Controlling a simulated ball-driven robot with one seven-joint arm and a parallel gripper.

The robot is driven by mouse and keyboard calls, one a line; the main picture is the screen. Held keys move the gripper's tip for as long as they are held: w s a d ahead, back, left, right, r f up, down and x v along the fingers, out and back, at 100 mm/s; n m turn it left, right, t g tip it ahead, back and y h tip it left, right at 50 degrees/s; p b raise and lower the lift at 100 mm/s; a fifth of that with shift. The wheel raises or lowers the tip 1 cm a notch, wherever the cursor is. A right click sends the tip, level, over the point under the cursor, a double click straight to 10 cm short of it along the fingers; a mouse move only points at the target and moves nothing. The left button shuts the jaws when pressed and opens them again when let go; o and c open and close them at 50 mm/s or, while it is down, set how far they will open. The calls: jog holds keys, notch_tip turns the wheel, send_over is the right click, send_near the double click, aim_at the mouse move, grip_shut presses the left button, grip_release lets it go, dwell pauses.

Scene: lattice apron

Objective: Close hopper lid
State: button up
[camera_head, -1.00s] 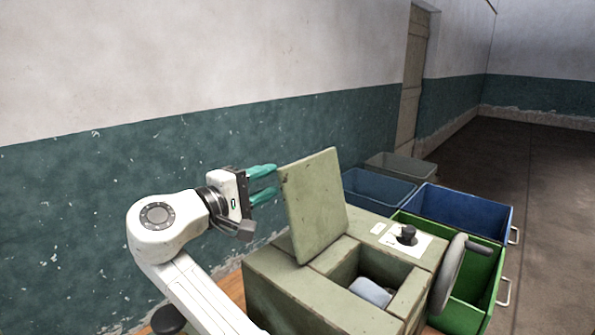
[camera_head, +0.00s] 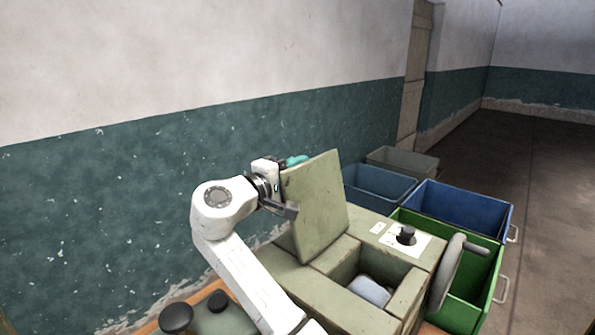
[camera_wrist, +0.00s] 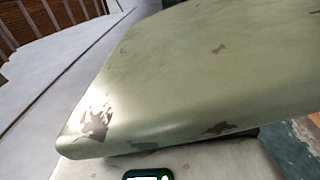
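The hopper lid (camera_head: 317,203) is a worn green panel standing open, nearly upright, at the left side of the hopper opening. The green hopper box (camera_head: 395,238) has a square opening with a pale blue-grey block (camera_head: 370,290) inside.
A black knob (camera_head: 406,235) on a white plate and a grey handwheel (camera_head: 459,272) are on the box's right side. Green (camera_head: 497,265), blue (camera_head: 500,212) and grey bins stand beyond. A painted wall (camera_head: 130,210) runs behind my arm.

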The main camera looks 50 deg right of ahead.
grip_shut()
jog(key=shift+f, duration=0.15)
jog(key=shift+s+d+f, duration=0.1)
